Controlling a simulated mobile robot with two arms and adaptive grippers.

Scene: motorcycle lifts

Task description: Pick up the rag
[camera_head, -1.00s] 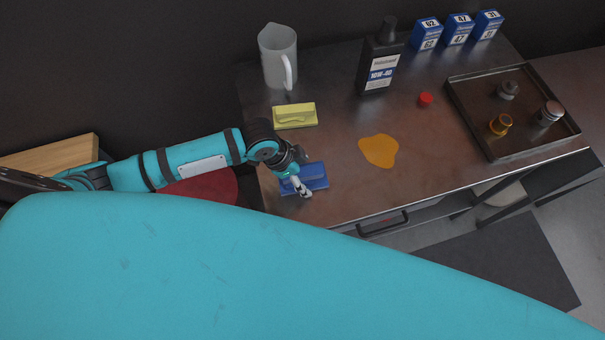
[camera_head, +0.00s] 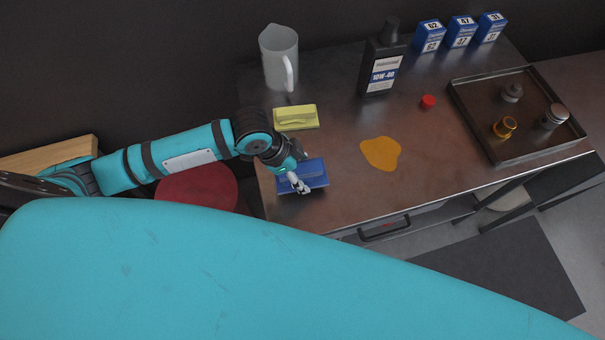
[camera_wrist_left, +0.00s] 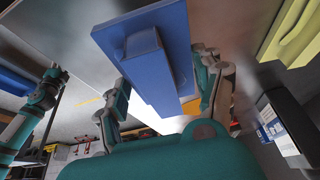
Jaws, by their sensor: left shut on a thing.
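The rag appears to be the blue folded piece (camera_head: 315,174) with a raised ridge, at the near left corner of the metal workbench (camera_head: 345,205). My left gripper (camera_head: 300,184) is on its left near side, pointing down. In the left wrist view the gripper (camera_wrist_left: 165,92) has a finger on each side of the blue rag (camera_wrist_left: 150,50) and is shut on it. The rag looks slightly raised, but I cannot tell how far it is from the bench top. A teal arm of mine shows at the left of the wrist view; its gripper is too small to read.
A yellow block-like piece (camera_head: 296,117) lies just behind the rag. A jug (camera_head: 278,57), an oil bottle (camera_head: 382,62) and blue boxes (camera_head: 461,32) stand at the back. An orange spill (camera_head: 381,153), a red cap (camera_head: 428,101) and a metal tray (camera_head: 478,128) are to the right.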

